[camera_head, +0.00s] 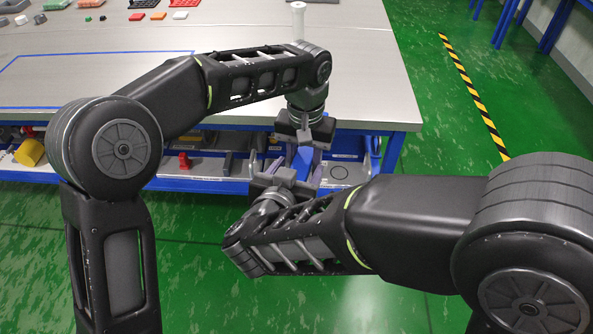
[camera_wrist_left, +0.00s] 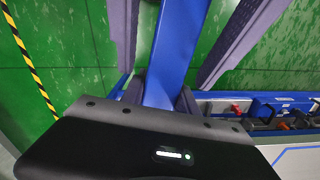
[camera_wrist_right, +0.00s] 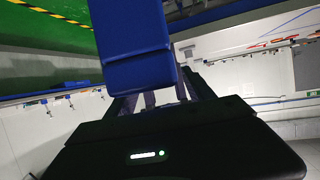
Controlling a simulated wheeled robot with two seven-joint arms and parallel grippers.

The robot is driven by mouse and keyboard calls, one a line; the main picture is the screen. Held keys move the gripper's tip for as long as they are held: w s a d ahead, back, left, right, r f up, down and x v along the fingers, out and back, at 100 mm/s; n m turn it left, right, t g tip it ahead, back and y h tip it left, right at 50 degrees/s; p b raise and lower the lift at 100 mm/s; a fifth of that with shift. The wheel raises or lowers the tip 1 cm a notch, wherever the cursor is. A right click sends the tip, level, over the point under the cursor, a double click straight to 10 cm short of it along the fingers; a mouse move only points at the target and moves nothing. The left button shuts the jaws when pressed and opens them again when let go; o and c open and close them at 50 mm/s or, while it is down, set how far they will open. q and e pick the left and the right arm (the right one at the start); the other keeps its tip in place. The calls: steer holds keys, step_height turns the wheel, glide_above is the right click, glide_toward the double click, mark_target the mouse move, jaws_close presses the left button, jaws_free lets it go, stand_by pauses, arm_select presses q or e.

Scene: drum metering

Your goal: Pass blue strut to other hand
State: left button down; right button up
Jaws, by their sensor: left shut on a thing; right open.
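The blue strut (camera_head: 303,160) is in the air in front of the table, between my two grippers. My left gripper (camera_head: 304,145) points down and is shut on it. In the left wrist view the strut (camera_wrist_left: 181,45) runs away from the jaws, with long grey-purple fingers on both sides, apart from it. My right gripper (camera_head: 295,172) reaches up from below, open, with its fingers on either side of the strut's lower part. In the right wrist view the strut (camera_wrist_right: 135,45) fills the upper middle close to the camera. Whether the right fingers touch it cannot be told.
The grey table (camera_head: 370,85) lies behind the grippers, its front edge close to them. A white cylinder (camera_head: 298,20) stands on it. Small parts and trays lie at the back left. A blue shelf (camera_head: 215,185) with a yellow cylinder (camera_head: 29,152) is below. Green floor is open at right.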

steer(key=shift+c, duration=0.2)
jaws_close()
stand_by(0.4)
arm_select(q)
steer(key=c, duration=0.9)
jaws_free()
arm_select(e)
steer(key=shift+r, duration=0.1)
arm_select(q)
steer(key=shift+o, duration=0.2)
